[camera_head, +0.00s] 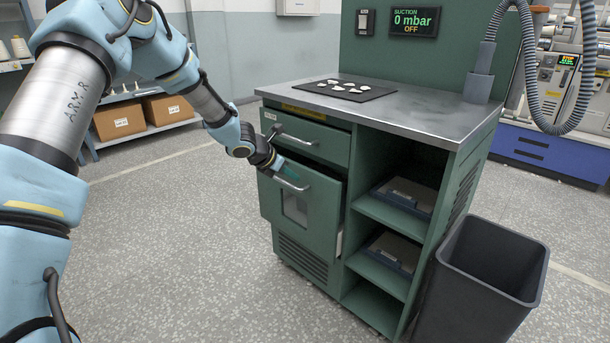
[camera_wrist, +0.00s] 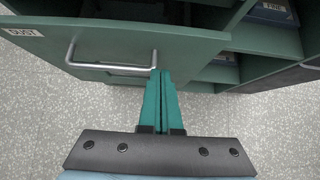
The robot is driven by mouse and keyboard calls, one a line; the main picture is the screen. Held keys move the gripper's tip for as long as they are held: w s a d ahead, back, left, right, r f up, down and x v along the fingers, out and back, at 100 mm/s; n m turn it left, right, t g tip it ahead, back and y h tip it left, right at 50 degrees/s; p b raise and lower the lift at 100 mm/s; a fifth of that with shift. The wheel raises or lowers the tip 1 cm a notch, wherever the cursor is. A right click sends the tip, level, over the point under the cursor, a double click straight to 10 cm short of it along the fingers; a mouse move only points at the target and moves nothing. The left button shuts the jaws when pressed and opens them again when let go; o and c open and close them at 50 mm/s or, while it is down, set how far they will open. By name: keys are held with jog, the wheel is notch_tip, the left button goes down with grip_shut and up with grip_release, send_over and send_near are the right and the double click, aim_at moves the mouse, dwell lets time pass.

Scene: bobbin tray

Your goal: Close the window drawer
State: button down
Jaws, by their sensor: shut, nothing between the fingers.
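The window drawer (camera_head: 316,222) is the lower green front of the cabinet, with a small pale window (camera_head: 295,208) and a bar handle (camera_head: 291,183). Its front stands out from the cabinet body, so it is partly open. My gripper (camera_head: 290,173) is at the upper part of this front, close to the handle. In the wrist view, its teal fingers (camera_wrist: 161,75) are together and empty, with their tips by the right end of a metal bar handle (camera_wrist: 110,69). Whether they touch the handle or the front I cannot tell.
The upper drawer (camera_head: 318,143) sits just above, looking flush. Open shelves (camera_head: 375,212) holding grey boxes are on the cabinet's right. A dark bin (camera_head: 480,285) stands beside it. A black mat (camera_head: 343,88) with small white pieces lies on top. Floor at the front left is clear.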

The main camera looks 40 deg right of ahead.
aim_at(312, 177)
jog(key=shift+w+d+f+p, duration=0.15)
jog(key=shift+d+f+p, duration=0.15)
jog(key=shift+d+p, duration=0.45)
jog(key=shift+w+d+f+p, duration=0.25)
jog(key=shift+d+p, duration=0.1)
jog(key=shift+d, duration=0.8)
jog(key=shift+w+d+f+p, duration=0.1)
jog(key=shift+d+f+p, duration=0.2)
jog(key=shift+d+p, duration=0.45)
jog(key=shift+d, duration=0.2)
